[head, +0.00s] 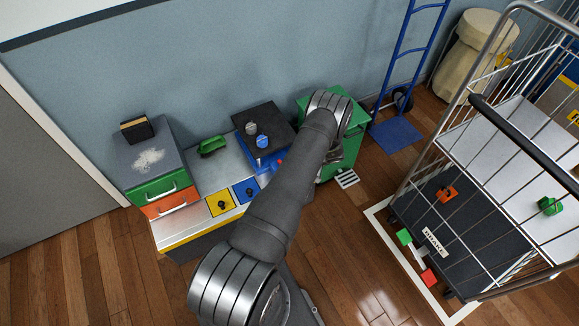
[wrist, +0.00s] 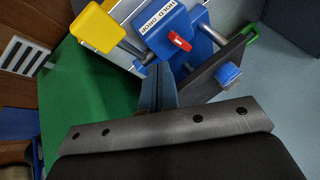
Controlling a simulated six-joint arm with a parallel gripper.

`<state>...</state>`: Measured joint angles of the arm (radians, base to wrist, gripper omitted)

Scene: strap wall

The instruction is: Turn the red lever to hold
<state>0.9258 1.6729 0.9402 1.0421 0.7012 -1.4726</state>
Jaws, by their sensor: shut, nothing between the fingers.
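The red lever (wrist: 179,41) is a small red piece on a blue block (wrist: 162,24) in the wrist view. A white label reading HOLD and DROP lies beside it on the block. The lever points toward the lower right; which word it stands at I cannot tell. In the head view a small red spot (head: 280,161) shows at the blue part by my arm. My gripper (wrist: 158,72) is shut and empty, its fingertips just below the blue block in the picture. Whether they touch it I cannot tell. My arm hides most of this area in the head view.
A yellow block (wrist: 104,28) on a metal rod sits left of the blue one. A dark panel with a blue knob (wrist: 228,75) is at right. The green cabinet (head: 309,101) is beside my wrist. A wire cart (head: 470,165) stands to the right.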

